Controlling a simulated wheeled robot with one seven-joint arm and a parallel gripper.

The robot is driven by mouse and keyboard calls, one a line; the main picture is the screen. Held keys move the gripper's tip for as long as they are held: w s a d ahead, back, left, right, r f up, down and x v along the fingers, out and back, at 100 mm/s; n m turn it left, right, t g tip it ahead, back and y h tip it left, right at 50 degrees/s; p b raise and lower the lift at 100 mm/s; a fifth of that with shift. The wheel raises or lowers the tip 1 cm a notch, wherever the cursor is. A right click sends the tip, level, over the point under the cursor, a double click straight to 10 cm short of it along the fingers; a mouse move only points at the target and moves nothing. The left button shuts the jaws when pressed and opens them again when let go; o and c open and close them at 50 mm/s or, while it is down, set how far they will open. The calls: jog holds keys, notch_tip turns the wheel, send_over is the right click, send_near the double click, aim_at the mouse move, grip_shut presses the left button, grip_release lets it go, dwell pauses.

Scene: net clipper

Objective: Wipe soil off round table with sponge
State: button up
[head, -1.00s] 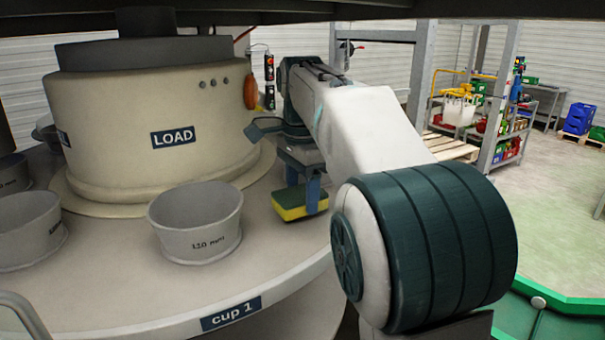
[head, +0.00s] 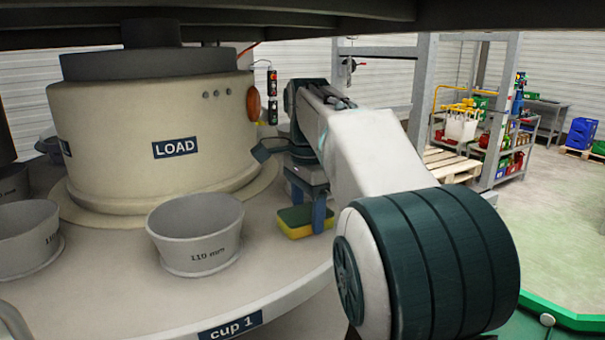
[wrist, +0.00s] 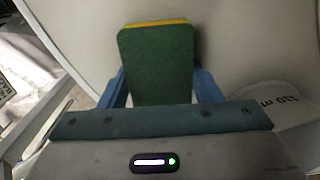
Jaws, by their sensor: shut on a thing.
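The round table (head: 285,270) is a pale disc around a cream drum marked LOAD. My gripper (head: 308,212) is shut on a sponge (head: 294,222) with a green top and yellow underside. The sponge is held low at the table's right side, right of the 110 mm cup; I cannot tell if it touches the surface. In the wrist view the sponge (wrist: 158,65) sits between the blue fingers, with the pale tabletop (wrist: 245,50) behind it. I cannot make out any soil on the visible tabletop.
A grey 110 mm cup (head: 196,235) stands left of the sponge, with another cup (head: 28,235) farther left. The LOAD drum (head: 155,130) rises behind, with an orange disc (head: 254,104) on its side. A dark beam (head: 300,15) crosses overhead.

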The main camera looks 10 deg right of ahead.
jog(key=shift+s+a, duration=0.2)
jog(key=shift+a, duration=0.05)
notch_tip(320, 180, up, 3)
jog(key=shift+s+f+p, duration=0.1)
jog(key=shift+p, duration=1.05)
notch_tip(320, 180, up, 5)
jog(key=p, duration=0.5)
